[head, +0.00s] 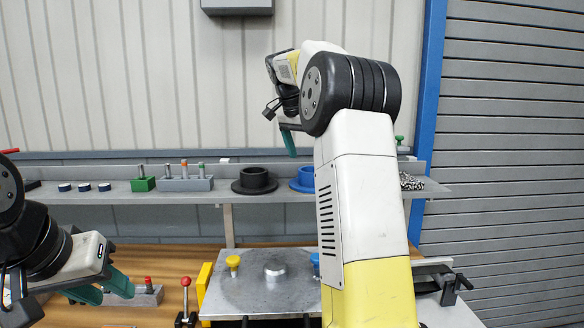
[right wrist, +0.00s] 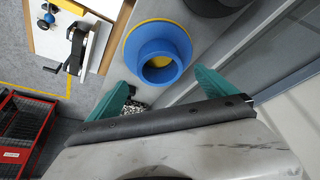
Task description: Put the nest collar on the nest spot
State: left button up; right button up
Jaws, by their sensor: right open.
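Two flanged collars stand on the back shelf, a black one (head: 255,181) and a blue one (head: 304,180); no label shows which is the nest collar. In the right wrist view the blue collar (right wrist: 157,48) has a yellow ring under its flange, and part of the black collar (right wrist: 215,4) shows at the top. My right gripper (head: 288,142) is raised above the shelf. Its green fingers (right wrist: 160,92) are wide apart and empty, short of the blue collar. My left gripper (head: 103,288) is open and empty over the bench at the left. I cannot identify the nest spot.
A metal plate (head: 240,298) with a raised centre disc (head: 275,268) and yellow and blue knobs lies on the bench. A red-knobbed lever (head: 186,290) stands beside it. The shelf (head: 120,194) holds small blocks and pins. My right arm hides the plate's right side.

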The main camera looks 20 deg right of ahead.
jog(key=w+v, duration=0.1)
jog(key=v, duration=0.4)
jog(key=s+a+f+n+t+y, duration=0.1)
jog(key=s+a+n+t+y, duration=0.3)
jog(key=s, duration=0.6)
jog(key=s+a+f+n+y, duration=0.1)
jog(key=s+a+f+n, duration=0.3)
jog(key=s+f, duration=0.3)
jog(key=s+a+f+n+y, duration=0.1)
jog(key=s+a+f+n, duration=0.3)
jog(key=s+f, duration=0.4)
jog(key=s+a, duration=0.1)
jog(key=s, duration=0.5)
jog(key=shift+s+a+n, duration=0.3)
jog(key=shift+s+a, duration=0.1)
